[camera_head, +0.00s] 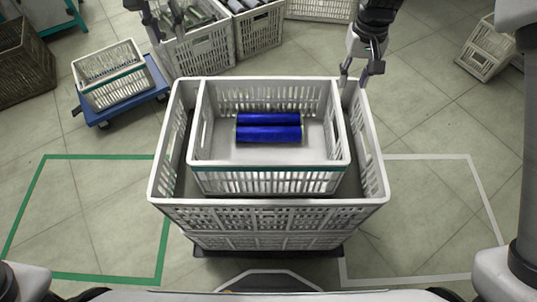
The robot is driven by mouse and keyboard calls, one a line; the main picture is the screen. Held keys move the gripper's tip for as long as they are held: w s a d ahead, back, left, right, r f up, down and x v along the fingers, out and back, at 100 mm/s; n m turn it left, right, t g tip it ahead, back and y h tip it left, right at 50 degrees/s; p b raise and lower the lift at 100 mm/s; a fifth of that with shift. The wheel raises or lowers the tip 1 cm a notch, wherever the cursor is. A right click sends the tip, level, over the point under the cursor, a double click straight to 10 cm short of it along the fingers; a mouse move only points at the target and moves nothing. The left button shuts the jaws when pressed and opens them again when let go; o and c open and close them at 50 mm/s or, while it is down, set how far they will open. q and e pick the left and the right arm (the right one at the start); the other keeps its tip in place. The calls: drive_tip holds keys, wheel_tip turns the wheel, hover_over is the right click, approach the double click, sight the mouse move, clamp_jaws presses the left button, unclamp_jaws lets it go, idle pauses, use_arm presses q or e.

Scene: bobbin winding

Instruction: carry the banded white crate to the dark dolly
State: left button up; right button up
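A white crate with a green band (270,181) sits in the middle, within the opening of a larger white crate (265,215). Two blue bobbins (268,128) lie in it. The dark dolly (330,252) shows as a dark edge under the larger crate; most of it is hidden. Another white crate with a green band (112,88) stands on a blue dolly (125,108) at left. My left gripper (166,30) is open and empty, beyond the back left corner. My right gripper (357,80) is open, its fingertips near the larger crate's back right corner; contact is unclear.
Crates with grey and dark rolls (200,48) stand at the back. A brown crate (22,65) is at far left and a white crate (487,50) at far right. Green (100,156) and white (425,156) floor outlines flank the stack; their floor areas are clear.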

use_arm(q)
wheel_tip(320, 180, up, 4)
drive_tip(key=shift+f, duration=0.15)
use_arm(e)
wheel_tip(320, 180, up, 12)
drive_tip(key=shift+f, duration=0.1)
idle(0.5)
